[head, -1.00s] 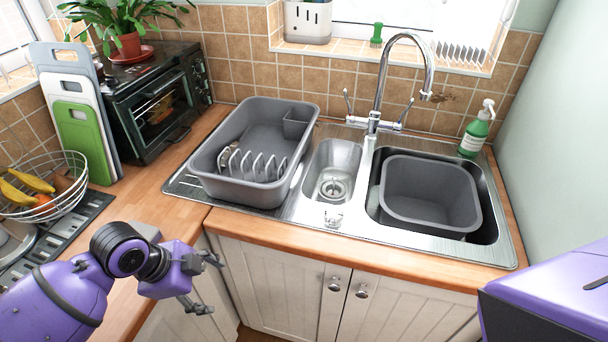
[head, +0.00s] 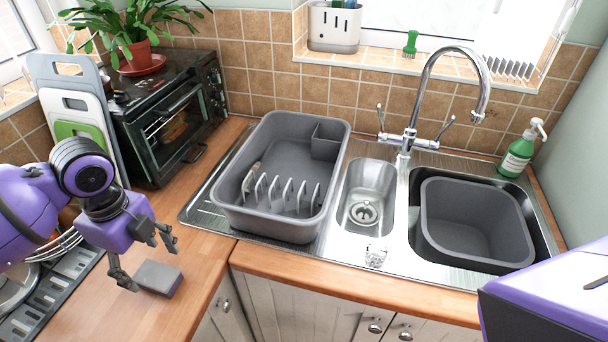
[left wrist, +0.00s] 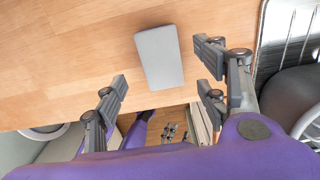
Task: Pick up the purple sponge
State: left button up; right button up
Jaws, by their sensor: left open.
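The sponge (head: 158,277) has a grey top and a purple side. It lies flat on the wooden counter at the left, near the counter's front edge. In the left wrist view the sponge (left wrist: 160,57) shows its grey face, just beyond and between the spread fingers. My left gripper (head: 150,262) is open and empty, its fingers pointing toward the counter beside the sponge. I cannot tell how high its fingertips are above the wood. The left gripper (left wrist: 163,82) also shows in its wrist view. My right gripper is not in view.
A grey dish rack tub (head: 265,220) stands on the sink's drainer, right of the sponge. A wire basket (head: 62,245) and grey mat (head: 50,295) lie left, partly behind my arm. A toaster oven (head: 165,120) stands behind. Bare wood (head: 205,265) surrounds the sponge.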

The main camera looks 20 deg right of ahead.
aim_at(155, 274)
pick_arm(q)
jog(key=shift+s+f, duration=0.1)
jog(key=shift+f, duration=0.65)
jog(key=f, duration=0.4)
jog(key=shift+w+f, duration=0.1)
jog(key=shift+w, duration=0.15)
jog(key=c, duration=1.1)
jog(key=shift+o, duration=0.2)
jog(key=shift+r, duration=0.2)
